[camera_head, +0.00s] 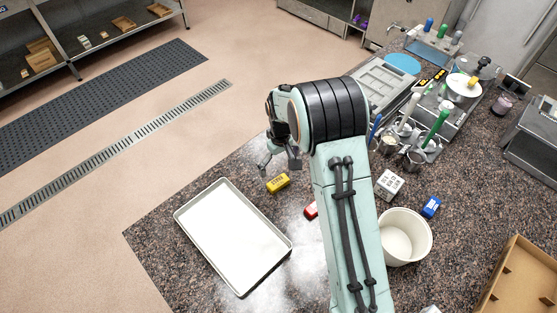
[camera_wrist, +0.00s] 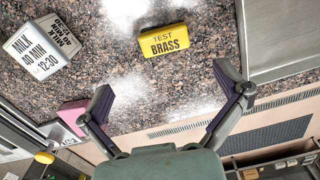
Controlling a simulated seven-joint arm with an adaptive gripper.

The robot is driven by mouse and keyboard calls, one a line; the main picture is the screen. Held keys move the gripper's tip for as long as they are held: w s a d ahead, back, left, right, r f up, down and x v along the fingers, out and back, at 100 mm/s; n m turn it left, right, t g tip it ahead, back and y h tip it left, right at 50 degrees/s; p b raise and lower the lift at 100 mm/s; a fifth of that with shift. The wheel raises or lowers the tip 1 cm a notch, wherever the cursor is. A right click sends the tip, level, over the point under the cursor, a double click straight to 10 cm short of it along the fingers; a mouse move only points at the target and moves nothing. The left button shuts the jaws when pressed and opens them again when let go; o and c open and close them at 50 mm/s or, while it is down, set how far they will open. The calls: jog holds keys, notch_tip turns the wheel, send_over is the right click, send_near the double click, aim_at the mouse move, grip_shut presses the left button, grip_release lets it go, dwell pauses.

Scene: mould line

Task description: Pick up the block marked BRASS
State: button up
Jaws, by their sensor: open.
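The yellow block marked TEST BRASS (camera_wrist: 164,41) lies on the speckled stone counter in the wrist view, beyond my fingertips and between their lines. In the head view the yellow block (camera_head: 278,182) lies just right of the white tray's upper corner. My gripper (camera_wrist: 168,92) is open and empty, its two fingers spread wide. In the head view my gripper (camera_head: 279,163) hangs beside the block, slightly above it in the picture; the gap between them is hard to judge there. No finger touches the block.
A white tray (camera_head: 188,212) lies left of the block. A red block (camera_head: 310,210) is partly hidden by my arm. A white carton marked MILK (camera_head: 389,184), a blue block (camera_head: 431,206) and a white tub (camera_head: 425,240) stand to the right.

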aim_at(278, 182)
jog(key=f, duration=0.7)
jog(key=shift+s+a+f, duration=0.15)
jog(key=shift+s+a, duration=0.05)
jog(key=shift+s, duration=0.05)
jog(key=c, duration=1.1)
